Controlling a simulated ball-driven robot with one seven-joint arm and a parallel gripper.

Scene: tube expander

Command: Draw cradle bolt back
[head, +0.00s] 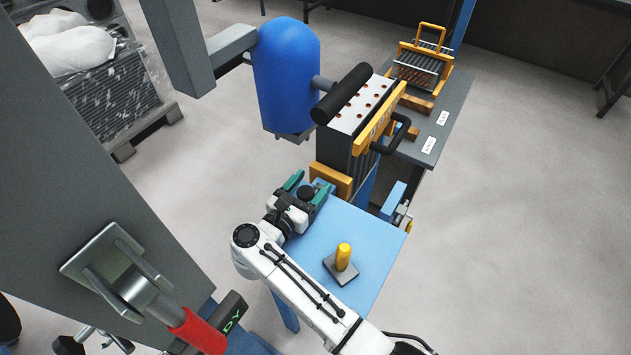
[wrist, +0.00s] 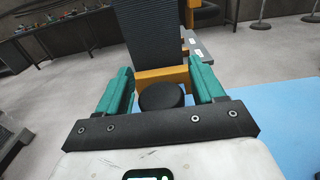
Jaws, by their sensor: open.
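My gripper (head: 308,187) is open above the far left part of the blue table, near the finned block. In the wrist view its teal fingers (wrist: 160,80) stand apart, with a round black knob (wrist: 160,96) showing between them. I cannot tell what the knob belongs to or whether the fingers touch it. The finned block (head: 348,150) stands upright beyond the gripper, with an orange lower bracket (head: 331,181) and an orange top bar (head: 380,118). A small metal and yellow fitting (head: 404,215) sits at the table's right edge. I cannot tell which part is the cradle bolt.
A yellow handle on a dark plate (head: 343,257) stands on the blue table (head: 385,255). A blue cylinder (head: 287,75) with a black roller (head: 344,93) hangs behind. A grey bench (head: 447,128) holds an orange rack (head: 421,67). A grey column with a red-gripped handle (head: 195,330) stands front left.

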